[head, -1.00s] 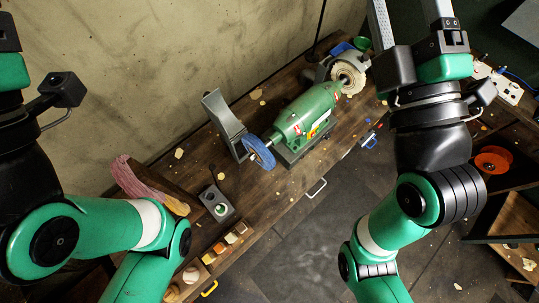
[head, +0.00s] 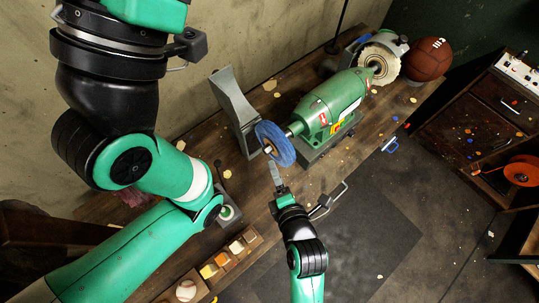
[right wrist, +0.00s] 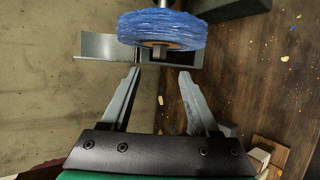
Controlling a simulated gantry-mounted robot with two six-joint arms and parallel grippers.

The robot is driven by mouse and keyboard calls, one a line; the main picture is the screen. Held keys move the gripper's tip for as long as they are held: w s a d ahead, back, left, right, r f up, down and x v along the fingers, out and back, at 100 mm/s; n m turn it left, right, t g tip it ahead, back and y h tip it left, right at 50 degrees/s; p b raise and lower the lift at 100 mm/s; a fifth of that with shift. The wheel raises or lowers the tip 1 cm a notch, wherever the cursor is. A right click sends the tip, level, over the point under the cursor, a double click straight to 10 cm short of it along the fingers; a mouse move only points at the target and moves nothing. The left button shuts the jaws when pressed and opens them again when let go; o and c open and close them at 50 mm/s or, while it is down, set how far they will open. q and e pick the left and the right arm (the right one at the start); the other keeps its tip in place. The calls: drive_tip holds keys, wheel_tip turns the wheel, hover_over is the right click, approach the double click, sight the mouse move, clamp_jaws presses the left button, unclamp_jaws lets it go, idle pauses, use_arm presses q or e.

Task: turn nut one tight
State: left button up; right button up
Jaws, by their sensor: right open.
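The green polishing machine (head: 330,105) stands on the wooden bench with a blue wheel (head: 275,143) at its near end. Nut one appears to be the small metal nut (head: 268,149) at the wheel's centre. It also shows in the right wrist view (right wrist: 160,51), in front of a brown disc on the blue wheel (right wrist: 162,28). My right gripper (head: 273,168) is open just in front of the wheel. In the right wrist view, its fingers (right wrist: 160,72) are spread either side of the nut's line, empty and short of it. My left gripper is out of view; only its arm shows.
A metal guard (head: 236,108) stands close behind the blue wheel. A pale buffing wheel (head: 379,64) and a brown ball (head: 427,59) are at the far end. Several small blocks (head: 236,246) lie along the bench's front. The floor in front is clear.

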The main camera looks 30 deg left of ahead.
sight(268, 153)
drive_tip(key=b+x, duration=0.4)
drive_tip(key=x, duration=0.5)
drive_tip(key=shift+s, duration=0.1)
drive_tip(key=shift+w+a+f, duration=0.2)
drive_tip(key=shift+w+a, duration=0.15)
drive_tip(key=shift+c, duration=0.2)
clamp_jaws()
